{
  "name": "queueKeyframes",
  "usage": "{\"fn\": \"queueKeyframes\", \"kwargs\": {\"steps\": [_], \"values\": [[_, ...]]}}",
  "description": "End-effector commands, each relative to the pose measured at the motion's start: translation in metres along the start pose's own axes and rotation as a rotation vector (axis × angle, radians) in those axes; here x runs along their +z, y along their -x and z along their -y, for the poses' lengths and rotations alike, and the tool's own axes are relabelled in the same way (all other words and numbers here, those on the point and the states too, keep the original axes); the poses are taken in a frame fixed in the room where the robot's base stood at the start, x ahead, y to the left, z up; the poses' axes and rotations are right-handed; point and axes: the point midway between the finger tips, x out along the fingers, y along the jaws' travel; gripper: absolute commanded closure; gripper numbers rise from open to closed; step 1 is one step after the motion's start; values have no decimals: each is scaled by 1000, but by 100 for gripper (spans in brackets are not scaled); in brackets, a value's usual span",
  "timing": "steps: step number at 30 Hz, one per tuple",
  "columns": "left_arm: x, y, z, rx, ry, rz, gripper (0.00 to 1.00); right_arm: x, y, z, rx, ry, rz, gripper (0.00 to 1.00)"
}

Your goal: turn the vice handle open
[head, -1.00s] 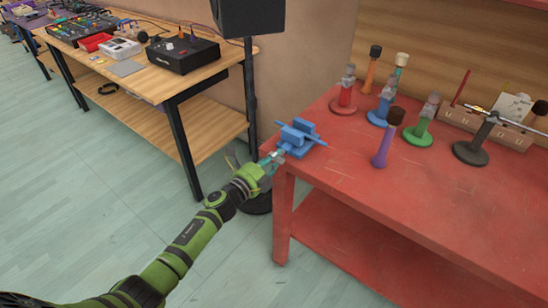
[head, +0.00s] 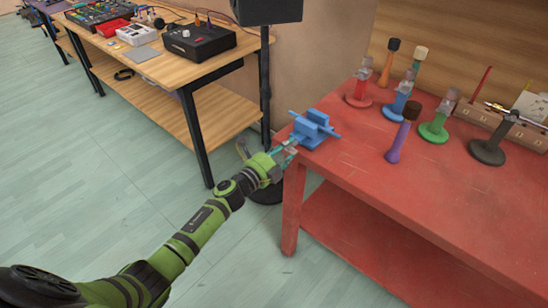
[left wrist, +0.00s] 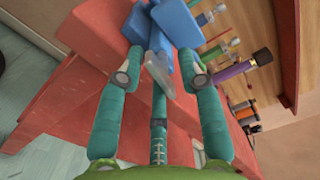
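The blue vice (head: 314,127) sits on the near left corner of the red table. It also shows at the top of the left wrist view (left wrist: 178,24). A pale grey bar (left wrist: 158,72), which looks like the vice handle, sticks out from its near end. My left gripper (head: 289,149) is at the table edge beside the vice. In the left wrist view its teal fingers (left wrist: 160,66) are apart, one on each side of the bar, with gaps visible. My right gripper is not in view.
On the red table (head: 375,180), a purple beater (head: 401,140) and several coloured stands are to the right of the vice. A black pole (head: 264,90) stands behind my left gripper. A wooden table (head: 160,78) with audio gear is at the back left.

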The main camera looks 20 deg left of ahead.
Motion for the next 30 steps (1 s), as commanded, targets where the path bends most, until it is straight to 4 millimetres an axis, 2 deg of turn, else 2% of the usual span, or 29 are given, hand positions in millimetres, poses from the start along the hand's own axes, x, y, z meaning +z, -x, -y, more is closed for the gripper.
{"fn": "queueKeyframes", "kwargs": {"steps": [9,15,21,30], "values": [[-1,64,-1,2,0,-2,63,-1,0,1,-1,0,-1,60],[-1,97,0,-1,2,-2,63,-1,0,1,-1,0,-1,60],[-1,110,1,-2,0,-3,63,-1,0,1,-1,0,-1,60],[0,111,2,-3,0,-2,63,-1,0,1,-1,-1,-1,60]]}}
